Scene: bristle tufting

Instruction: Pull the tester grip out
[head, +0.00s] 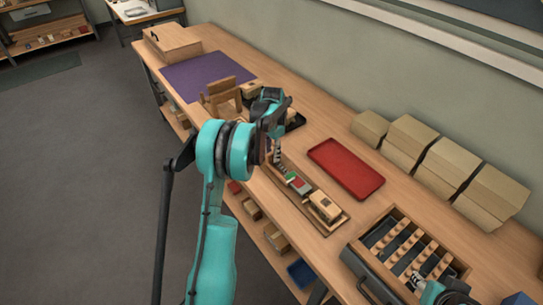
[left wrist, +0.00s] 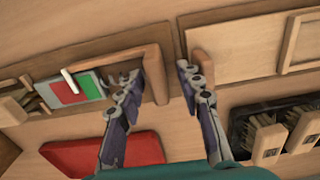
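The tester is a long wooden base (head: 327,233) with a green and red gauge (head: 298,183). In the left wrist view the gauge (left wrist: 72,90) with its white pointer shows at left. My left gripper (head: 277,158) points down over the far end of the tester. In the left wrist view its fingers (left wrist: 165,72) are spread, with no object visibly held between them. A small rounded wooden piece (left wrist: 203,63) shows behind the right finger; I cannot tell if it is the tester grip. Dark metal parts by the left finger are partly hidden. My right gripper (head: 416,279) is at the wooden rack, its fingers unclear.
A pale brush block (head: 325,206) sits on the tester's near end. A red tray (head: 346,168) lies beside it. The slatted rack (head: 366,276) is at lower right. Boxes (head: 445,160) line the wall. A black tray (left wrist: 240,132) with brushes is near the left gripper.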

